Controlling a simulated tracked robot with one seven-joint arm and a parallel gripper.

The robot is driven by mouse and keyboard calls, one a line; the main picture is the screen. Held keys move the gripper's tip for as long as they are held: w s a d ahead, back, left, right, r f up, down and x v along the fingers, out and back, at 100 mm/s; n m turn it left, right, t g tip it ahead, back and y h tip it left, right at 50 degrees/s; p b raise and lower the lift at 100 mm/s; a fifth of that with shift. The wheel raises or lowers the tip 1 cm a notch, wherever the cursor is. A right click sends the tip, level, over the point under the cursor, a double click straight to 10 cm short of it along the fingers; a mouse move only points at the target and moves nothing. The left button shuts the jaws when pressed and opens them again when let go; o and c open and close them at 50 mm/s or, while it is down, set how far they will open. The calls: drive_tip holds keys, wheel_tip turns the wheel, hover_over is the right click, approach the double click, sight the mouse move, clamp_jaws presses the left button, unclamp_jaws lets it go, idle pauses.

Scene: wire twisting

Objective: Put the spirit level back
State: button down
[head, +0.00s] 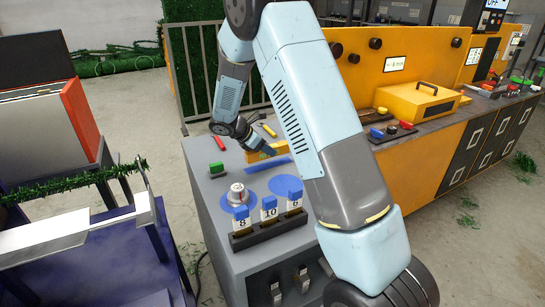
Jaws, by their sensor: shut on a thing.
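The spirit level appears to be the yellow bar (256,156) at my gripper (268,149) on the grey workbench, in the head view. My gripper is shut on it near its middle, and my wrist comes in from the upper left. A dark blue strip (268,162) lies on the bench top just in front of the yellow bar. I cannot tell whether the bar touches the bench or hangs slightly above it. My forearm hides the bench to the right of the bar.
A rack (268,232) with blue-topped numbered tools stands at the bench's front. A round metal dial (238,195), a green block (216,168), a red piece (220,143) and a small yellow piece (268,130) are also on the bench. An orange workbench (425,155) stands at the right.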

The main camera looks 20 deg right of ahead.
sight(268, 156)
drive_tip(key=shift+w+d+f, duration=0.2)
drive_tip(key=shift+d+f, duration=0.05)
drive_tip(key=shift+f, duration=0.2)
drive_tip(key=shift+d+f, duration=0.1)
drive_tip(key=shift+f, duration=1.5)
drive_tip(key=shift+f, duration=0.1)
drive_tip(key=c, duration=0.7)
unclamp_jaws()
